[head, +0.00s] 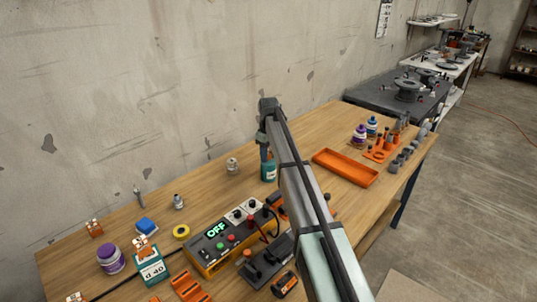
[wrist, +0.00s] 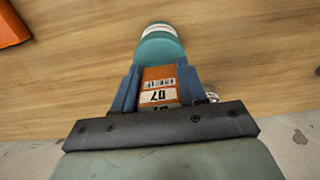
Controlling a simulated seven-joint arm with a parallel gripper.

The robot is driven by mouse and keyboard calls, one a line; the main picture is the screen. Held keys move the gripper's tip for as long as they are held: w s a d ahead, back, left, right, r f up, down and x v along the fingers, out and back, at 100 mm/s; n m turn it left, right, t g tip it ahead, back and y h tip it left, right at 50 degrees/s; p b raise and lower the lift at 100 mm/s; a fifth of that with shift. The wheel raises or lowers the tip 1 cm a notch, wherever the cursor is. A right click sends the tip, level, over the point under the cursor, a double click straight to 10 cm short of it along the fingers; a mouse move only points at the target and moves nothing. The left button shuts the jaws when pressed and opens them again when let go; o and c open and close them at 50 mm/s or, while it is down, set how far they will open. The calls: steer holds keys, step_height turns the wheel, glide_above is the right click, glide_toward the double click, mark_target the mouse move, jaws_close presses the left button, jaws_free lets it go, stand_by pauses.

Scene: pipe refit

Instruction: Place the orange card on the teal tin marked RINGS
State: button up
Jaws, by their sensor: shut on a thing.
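My gripper (wrist: 160,72) has its two blue fingers shut on the orange card (wrist: 158,93), which carries a white label with dark print. A teal tin (wrist: 160,46) with a white band at its end lies just beyond the fingertips in the wrist view. In the head view a teal tin (head: 268,172) stands on the bench under my gripper, partly behind my arm. Its marking is not readable. I cannot tell whether the card touches it. Another teal container (head: 151,268), marked "d 40", stands at the front left with an orange-and-white item on top.
A control box (head: 225,240) reading OFF stands left of my arm. An empty-looking orange tray (head: 345,167) lies to the right, with an orange rack (head: 380,151) beyond. A purple jar (head: 110,259) and yellow tape (head: 181,232) are at left. The wall runs behind the bench.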

steer(key=o, duration=1)
steer(key=shift+f, duration=0.15)
step_height(320, 180, up, 12)
steer(key=shift+r, duration=0.2)
